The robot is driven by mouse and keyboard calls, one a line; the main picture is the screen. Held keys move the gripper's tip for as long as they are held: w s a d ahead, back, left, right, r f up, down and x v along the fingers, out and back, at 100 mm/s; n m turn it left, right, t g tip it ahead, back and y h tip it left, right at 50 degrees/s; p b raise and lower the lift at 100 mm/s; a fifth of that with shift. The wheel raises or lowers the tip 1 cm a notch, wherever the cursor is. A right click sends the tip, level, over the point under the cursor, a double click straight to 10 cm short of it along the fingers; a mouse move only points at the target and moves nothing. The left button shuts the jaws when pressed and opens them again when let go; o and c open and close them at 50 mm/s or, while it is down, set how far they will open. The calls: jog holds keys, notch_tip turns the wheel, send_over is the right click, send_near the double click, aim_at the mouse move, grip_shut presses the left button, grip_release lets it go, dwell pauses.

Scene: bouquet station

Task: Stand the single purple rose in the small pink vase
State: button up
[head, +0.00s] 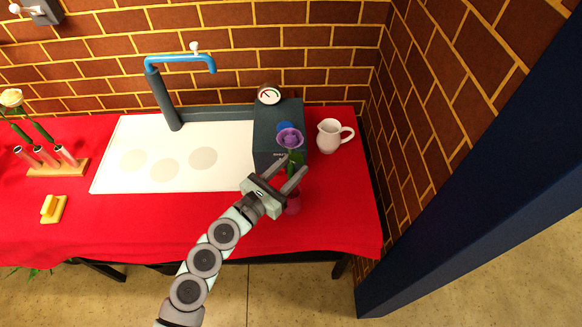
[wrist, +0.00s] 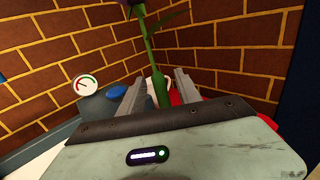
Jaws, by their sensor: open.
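The purple rose (head: 290,138) is upright, its bloom above and its green stem running down toward the small pink vase (head: 293,205). The vase stands on the red cloth near the front, partly hidden by my gripper (head: 291,166). My gripper is open, with one finger on each side of the stem. In the wrist view the green stem (wrist: 151,62) passes between the fingers of my gripper (wrist: 160,78), with the bloom cut off at the top edge. The point where the stem meets the vase is hidden, so I cannot tell how deep it sits.
A dark box with a round gauge (head: 269,95) stands just behind the rose. A white jug (head: 331,135) is to its right. A white sink top (head: 226,160) and blue tap (head: 182,60) lie left. A wooden tube rack (head: 58,168) and yellow block (head: 53,209) are far left.

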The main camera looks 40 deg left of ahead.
jog(key=s+d, duration=0.1)
jog(key=s, duration=0.9)
jog(key=shift+s, duration=0.4)
